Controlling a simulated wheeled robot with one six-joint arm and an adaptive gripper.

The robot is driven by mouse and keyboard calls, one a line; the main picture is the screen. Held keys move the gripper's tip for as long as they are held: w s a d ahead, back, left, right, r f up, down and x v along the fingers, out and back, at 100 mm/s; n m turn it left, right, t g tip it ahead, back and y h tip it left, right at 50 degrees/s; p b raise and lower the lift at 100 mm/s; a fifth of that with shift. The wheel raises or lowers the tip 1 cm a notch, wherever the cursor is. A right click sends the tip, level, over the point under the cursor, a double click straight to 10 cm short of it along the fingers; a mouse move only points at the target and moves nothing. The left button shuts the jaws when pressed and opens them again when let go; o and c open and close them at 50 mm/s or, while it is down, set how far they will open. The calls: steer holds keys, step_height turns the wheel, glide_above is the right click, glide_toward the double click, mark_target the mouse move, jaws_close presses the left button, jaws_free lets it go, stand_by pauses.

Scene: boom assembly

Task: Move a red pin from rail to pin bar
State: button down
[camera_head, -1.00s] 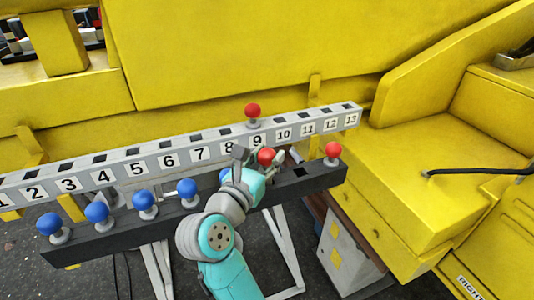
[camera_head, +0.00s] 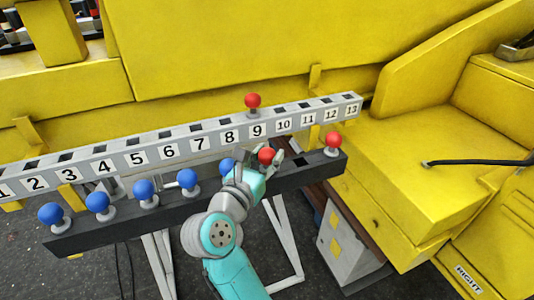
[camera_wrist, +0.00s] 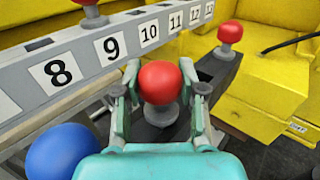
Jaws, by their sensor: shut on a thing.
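My gripper (camera_wrist: 160,95) is shut on a red pin (camera_wrist: 160,82), with a finger on each side below its ball head. The pin also shows in the head view (camera_head: 266,155), at the black pin bar or rail (camera_head: 215,181). Its grey base appears at the dark rail's top; whether it is fully seated I cannot tell. The grey numbered rail (camera_head: 153,157) runs behind, with a red pin (camera_head: 253,101) standing at number 9. Another red pin (camera_head: 332,140) stands at the right end of the black rail, beside an empty square hole (camera_head: 298,162).
Several blue pins (camera_head: 143,189) stand on the left part of the black rail; one (camera_wrist: 62,152) is close to my gripper's left. Yellow machine bodywork (camera_head: 250,50) rises behind the rails. A grey box (camera_head: 350,250) stands below right.

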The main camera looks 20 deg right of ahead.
steer(key=c, duration=0.6)
jaws_free()
step_height(320, 180, up, 10)
stand_by(0.4)
